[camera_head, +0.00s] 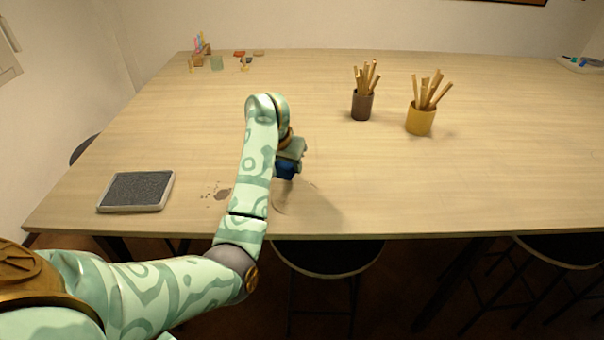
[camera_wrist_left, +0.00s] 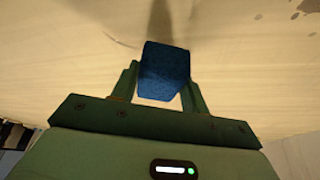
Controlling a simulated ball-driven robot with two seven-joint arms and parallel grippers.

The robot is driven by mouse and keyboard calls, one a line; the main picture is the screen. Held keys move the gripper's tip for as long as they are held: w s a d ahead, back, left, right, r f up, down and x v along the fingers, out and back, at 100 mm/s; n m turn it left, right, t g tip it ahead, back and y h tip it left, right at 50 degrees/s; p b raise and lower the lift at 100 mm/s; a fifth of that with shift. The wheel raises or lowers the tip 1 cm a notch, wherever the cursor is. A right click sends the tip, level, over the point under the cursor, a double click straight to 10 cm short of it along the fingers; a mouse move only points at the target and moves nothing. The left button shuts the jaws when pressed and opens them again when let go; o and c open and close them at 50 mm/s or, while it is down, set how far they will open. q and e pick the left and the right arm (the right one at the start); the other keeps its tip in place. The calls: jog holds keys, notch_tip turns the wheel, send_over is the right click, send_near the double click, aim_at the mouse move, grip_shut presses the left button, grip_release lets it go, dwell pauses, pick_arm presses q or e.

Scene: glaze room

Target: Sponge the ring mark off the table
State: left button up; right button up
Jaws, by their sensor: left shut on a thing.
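My left gripper (camera_head: 289,156) is shut on a blue sponge (camera_head: 286,171), near the table's front edge. In the left wrist view the sponge (camera_wrist_left: 165,72) sits between the two green fingers of the gripper (camera_wrist_left: 162,88). The sponge seems to be a little above the table (camera_head: 420,185), with a shadow to its lower right; I cannot tell the exact gap. A faint curved line, likely part of the ring mark (camera_head: 279,208), shows just below the sponge. My arm and the shadow hide some of that area. My right gripper is out of view.
A grey pad in a pale tray (camera_head: 106,208) is farther left. A dark cup (camera_head: 362,107) and a yellow cup (camera_head: 420,121) hold sticks. Small items stand at the back left. The table's right front is clear.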

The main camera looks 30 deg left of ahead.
pick_arm(q)
jog(key=shift+r, duration=0.55)
jog(key=shift+w+a+r+p, duration=0.1)
jog(key=shift+w+r+p, duration=0.1)
jog(key=shift+r+p, duration=0.55)
jog(key=shift+s+r+p, duration=0.1)
jog(key=shift+r+p, duration=0.4)
jog(key=shift+r, duration=0.35)
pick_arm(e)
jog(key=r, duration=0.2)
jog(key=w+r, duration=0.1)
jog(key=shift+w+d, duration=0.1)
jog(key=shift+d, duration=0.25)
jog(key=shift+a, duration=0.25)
